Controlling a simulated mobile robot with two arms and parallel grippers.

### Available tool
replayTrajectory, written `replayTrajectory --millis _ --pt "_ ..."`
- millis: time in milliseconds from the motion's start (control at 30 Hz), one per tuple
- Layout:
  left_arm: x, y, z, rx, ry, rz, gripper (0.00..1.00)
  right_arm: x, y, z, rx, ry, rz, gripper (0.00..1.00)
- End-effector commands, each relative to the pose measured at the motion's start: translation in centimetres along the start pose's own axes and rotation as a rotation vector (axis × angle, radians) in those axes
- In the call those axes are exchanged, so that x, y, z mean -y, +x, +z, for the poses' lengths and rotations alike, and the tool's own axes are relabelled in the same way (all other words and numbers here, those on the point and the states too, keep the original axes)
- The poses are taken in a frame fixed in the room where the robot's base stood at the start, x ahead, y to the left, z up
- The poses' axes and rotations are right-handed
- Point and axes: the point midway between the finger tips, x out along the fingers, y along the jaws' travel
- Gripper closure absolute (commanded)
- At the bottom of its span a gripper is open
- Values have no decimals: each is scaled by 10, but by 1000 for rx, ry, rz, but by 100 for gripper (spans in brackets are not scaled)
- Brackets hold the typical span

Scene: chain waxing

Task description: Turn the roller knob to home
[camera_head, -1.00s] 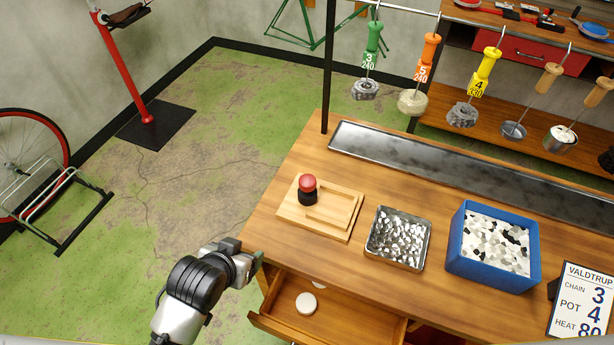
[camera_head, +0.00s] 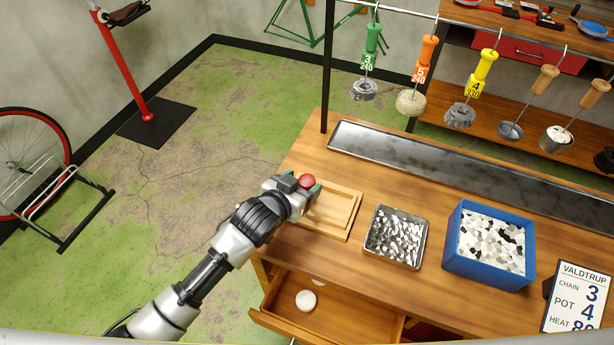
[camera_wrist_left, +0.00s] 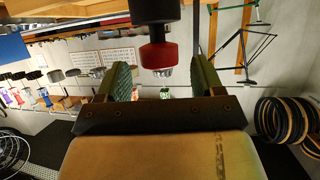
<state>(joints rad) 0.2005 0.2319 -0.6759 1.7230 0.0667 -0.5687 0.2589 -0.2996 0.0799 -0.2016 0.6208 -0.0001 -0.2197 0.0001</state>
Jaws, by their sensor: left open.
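In the left wrist view the red and black knob (camera_wrist_left: 160,55) shows upside down between the two spread fingers (camera_wrist_left: 160,80). I cannot tell whether either finger touches it. My right gripper is not in view.
A metal tray of shiny pieces (camera_head: 424,248) and a blue bin of pale and dark pieces (camera_head: 452,268) stand right of the wooden tray. An open drawer (camera_head: 268,321) with a white disc juts out below. Colored-handled tools hang from a rail above.

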Motion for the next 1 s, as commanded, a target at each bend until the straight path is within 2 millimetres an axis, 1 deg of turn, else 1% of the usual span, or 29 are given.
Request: replayTrajectory --millis 33,100,233,367,567,600,900,1000 --pt "0 8 -1 1 0 0 33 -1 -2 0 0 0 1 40" --pt "0 16 -1 0 0 0 33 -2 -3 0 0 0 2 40" --pt "0 26 0 0 0 -1 33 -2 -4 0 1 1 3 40" --pt "0 30 0 0 0 0 33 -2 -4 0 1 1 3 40" --pt "0 30 0 0 0 0 33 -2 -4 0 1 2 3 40" --pt "0 30 0 0 0 0 34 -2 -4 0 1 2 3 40" --pt "0 29 0 0 0 0 79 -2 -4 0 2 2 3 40" --pt "0 29 0 1 1 2 79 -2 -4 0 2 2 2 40"
